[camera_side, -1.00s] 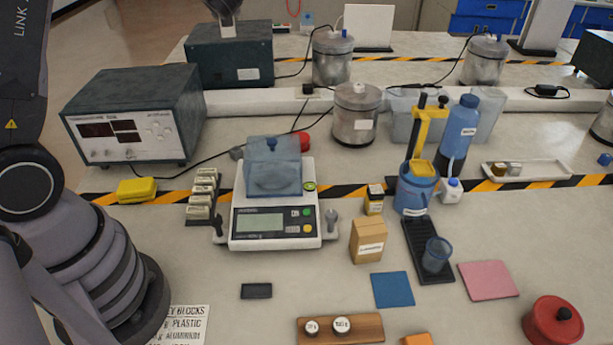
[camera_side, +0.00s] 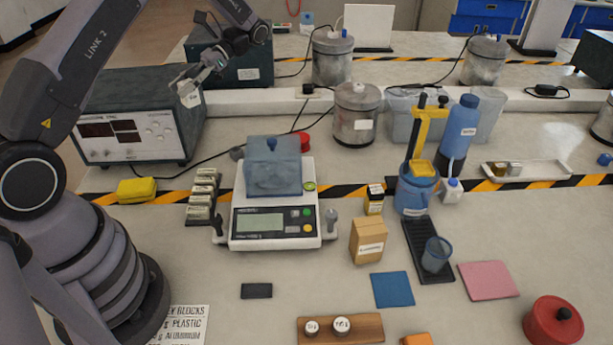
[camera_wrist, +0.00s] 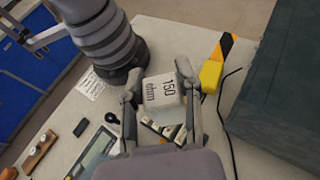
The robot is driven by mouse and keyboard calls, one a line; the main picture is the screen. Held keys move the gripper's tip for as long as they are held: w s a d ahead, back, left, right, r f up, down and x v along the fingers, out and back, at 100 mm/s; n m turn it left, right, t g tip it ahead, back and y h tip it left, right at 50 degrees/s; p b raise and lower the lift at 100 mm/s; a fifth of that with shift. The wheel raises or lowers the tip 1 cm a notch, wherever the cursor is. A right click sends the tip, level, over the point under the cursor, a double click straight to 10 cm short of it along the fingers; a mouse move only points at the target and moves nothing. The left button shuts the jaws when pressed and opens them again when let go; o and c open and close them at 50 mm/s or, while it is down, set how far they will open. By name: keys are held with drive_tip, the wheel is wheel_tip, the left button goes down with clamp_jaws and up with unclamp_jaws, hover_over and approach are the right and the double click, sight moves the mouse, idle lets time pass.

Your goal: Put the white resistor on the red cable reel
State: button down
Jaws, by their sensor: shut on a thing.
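The white resistor (camera_wrist: 163,90), a pale block marked "150 ohm", is between the fingers of my gripper (camera_wrist: 160,98) in the wrist view. In the side view my gripper (camera_side: 190,84) is shut on it and holds the white resistor (camera_side: 191,98) in the air in front of the grey instrument at the left. A round red thing with a black knob (camera_side: 553,322) stands at the lower right, far from my gripper. Another red round thing (camera_side: 301,141) is partly hidden behind the scale. I cannot tell for certain which is the red cable reel.
A tan box (camera_side: 369,240), blue pad (camera_side: 392,290) and pink pad (camera_side: 488,281) lie right of the scale.

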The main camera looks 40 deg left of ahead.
drive_tip(key=w+d+r+n+t+h, duration=0.1)
drive_tip(key=w+d+n+t+h, duration=0.1)
drive_tip(key=d+n+t+h, duration=0.55)
drive_tip(key=w+d+r+n+t+h, duration=0.15)
drive_tip(key=n+t+h, duration=0.25)
drive_tip(key=n+h, duration=0.45)
drive_tip(key=w+r+n+t+y, duration=0.5)
drive_tip(key=w+r+n+t, duration=0.4)
drive_tip(key=w+n+t, duration=0.25)
hover_over(304, 137)
drive_tip(key=s, duration=0.1)
drive_tip(key=shift+n, duration=0.35)
wheel_tip(304, 137, down, 27)
drive_tip(key=shift+f, duration=0.2)
drive_tip(key=shift+w+f, duration=0.35)
drive_tip(key=shift+f, duration=0.15)
drive_tip(key=shift+w+f, duration=0.1)
drive_tip(key=shift+f, duration=1.45)
